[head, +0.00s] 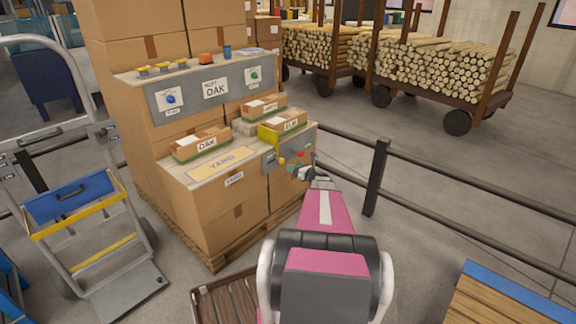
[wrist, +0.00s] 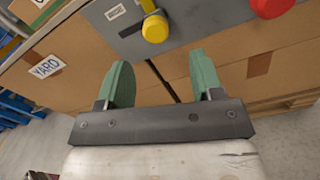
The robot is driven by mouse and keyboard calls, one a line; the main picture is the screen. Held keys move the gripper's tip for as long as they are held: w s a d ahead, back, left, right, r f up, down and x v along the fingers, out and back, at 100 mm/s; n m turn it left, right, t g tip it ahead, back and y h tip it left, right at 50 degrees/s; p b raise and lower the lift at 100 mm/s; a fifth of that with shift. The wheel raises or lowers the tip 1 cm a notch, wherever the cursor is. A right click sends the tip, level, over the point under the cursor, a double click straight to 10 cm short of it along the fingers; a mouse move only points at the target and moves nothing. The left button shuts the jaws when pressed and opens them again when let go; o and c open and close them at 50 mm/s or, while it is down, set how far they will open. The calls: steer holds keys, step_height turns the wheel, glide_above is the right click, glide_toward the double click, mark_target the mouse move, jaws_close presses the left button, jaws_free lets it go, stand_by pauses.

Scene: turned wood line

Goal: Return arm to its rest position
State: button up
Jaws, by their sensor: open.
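My gripper (wrist: 160,82) shows in the wrist view with its two green fingers apart and nothing between them. It faces the front of a cardboard stack just below a grey control panel. In the wrist view a yellow knob (wrist: 155,28) sits on the panel just beyond the fingertips, and a red button (wrist: 271,6) is to its right. In the head view my pink arm reaches forward to the panel (head: 287,157) at the right end of the stack. The fingers are small there and partly hidden by my arm. I cannot tell whether they touch anything.
A dark railing post (head: 376,177) stands right of my arm. A hand truck (head: 85,225) is at left, a wooden crate (head: 215,298) lies below.

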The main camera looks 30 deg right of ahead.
steer(key=shift+v, duration=1)
steer(key=s+a+r+n+g+y, duration=0.1)
steer(key=s+a+n+g, duration=0.25)
steer(key=a+n, duration=0.4)
steer(key=s+a+n+g, duration=0.3)
steer(key=a+n+g, duration=0.15)
steer(key=a, duration=0.65)
steer(key=s+a+r+n+g+y, duration=0.1)
steer(key=s+a+n+g, duration=0.2)
steer(key=a+n, duration=0.5)
steer(key=s+a+r+n+g+h, duration=0.2)
steer(key=s+a+n+h, duration=0.2)
steer(key=s+n, duration=0.3)
steer(key=s+a+r+n+g+h, duration=0.2)
steer(key=s+a+n+g+h, duration=0.1)
steer(key=s+a+n, duration=0.4)
steer(key=shift+s+n+g+h, duration=0.3)
steer(key=shift+s+h, duration=0.55)
steer(key=shift+h, duration=0.05)
steer(key=shift+a, duration=0.15)
